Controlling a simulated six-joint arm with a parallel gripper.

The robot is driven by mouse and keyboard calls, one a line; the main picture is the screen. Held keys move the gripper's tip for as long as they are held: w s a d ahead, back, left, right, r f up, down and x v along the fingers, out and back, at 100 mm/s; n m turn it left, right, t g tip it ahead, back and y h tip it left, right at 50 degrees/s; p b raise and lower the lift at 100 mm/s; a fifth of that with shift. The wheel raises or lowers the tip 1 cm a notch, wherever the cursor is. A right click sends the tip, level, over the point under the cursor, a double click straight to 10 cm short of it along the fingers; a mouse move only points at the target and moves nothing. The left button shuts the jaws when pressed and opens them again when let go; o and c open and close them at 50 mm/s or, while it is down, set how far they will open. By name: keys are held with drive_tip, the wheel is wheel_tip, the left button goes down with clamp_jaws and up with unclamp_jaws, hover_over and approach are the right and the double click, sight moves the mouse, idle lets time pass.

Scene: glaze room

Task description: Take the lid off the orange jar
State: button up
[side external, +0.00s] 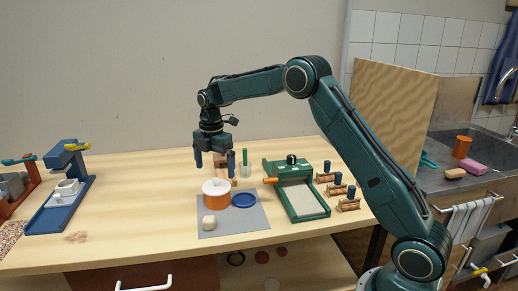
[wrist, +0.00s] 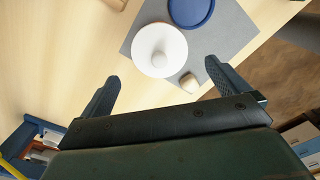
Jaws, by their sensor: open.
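The orange jar (side external: 216,201) stands upright on a grey mat (side external: 256,221) on the wooden table. Its white lid (side external: 216,187) with a round knob sits on top. In the wrist view the lid (wrist: 152,36) is seen from above, hiding the jar body. My gripper (side external: 215,163) is open and empty, pointing down above the jar, with its fingers apart from the lid. In the wrist view the lid lies ahead of and partly between my two fingertips (wrist: 161,72).
A blue dish (side external: 244,200) sits right of the jar, and a small cream block (side external: 209,224) in front of it, both on the mat. A green press (side external: 300,194) and several rollers (side external: 348,204) stand to the right.

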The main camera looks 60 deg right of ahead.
sight(216, 179)
drive_tip(key=shift+d+f, duration=0.1)
drive_tip(key=shift+f, duration=2.55)
drive_tip(key=c, duration=0.9)
